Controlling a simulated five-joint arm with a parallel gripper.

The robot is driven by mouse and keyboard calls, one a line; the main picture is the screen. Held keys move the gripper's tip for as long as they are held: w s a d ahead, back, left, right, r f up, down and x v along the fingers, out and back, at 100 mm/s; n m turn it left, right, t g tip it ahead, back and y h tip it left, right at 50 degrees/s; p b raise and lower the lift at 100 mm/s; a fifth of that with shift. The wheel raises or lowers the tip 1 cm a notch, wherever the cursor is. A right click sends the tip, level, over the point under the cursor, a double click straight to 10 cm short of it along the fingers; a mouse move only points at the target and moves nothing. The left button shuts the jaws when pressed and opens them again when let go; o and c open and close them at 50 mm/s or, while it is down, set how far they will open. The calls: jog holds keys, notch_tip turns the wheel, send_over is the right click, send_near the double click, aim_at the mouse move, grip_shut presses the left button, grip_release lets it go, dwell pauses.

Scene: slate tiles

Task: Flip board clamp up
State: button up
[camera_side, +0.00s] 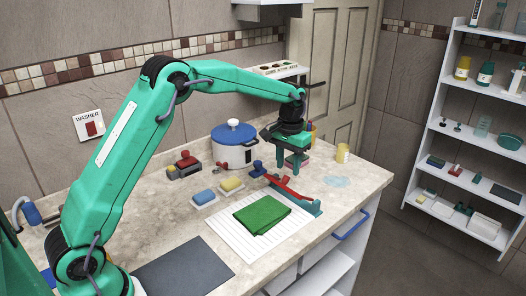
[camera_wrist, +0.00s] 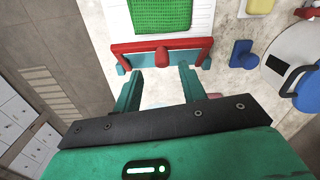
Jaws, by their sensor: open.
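The board clamp is a red bar (camera_side: 287,188) on a teal base (camera_side: 309,207), across the far end of the white ribbed board (camera_side: 225,238). The bar looks low, near the board. In the wrist view the red bar (camera_wrist: 135,47) runs level above the fingers, with a short red knob (camera_wrist: 161,55) at its middle. A folded green cloth (camera_side: 262,214) lies on the board. My gripper (camera_side: 289,168) is open and empty, pointing down just behind the clamp. In the wrist view its fingertips (camera_wrist: 160,75) are spread to either side of the knob, apart from it.
A white pot with a blue lid (camera_side: 234,145) stands behind left. A blue-knobbed stamp (camera_side: 257,168) stands left of the clamp. Blue (camera_side: 204,196) and yellow (camera_side: 231,185) sponges lie left of the board. A yellow cup (camera_side: 342,153) is at back right. The counter right of the clamp is mostly clear.

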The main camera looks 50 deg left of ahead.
jog(key=shift+a+f, duration=0.1)
jog(key=shift+f, duration=1.75)
grip_shut()
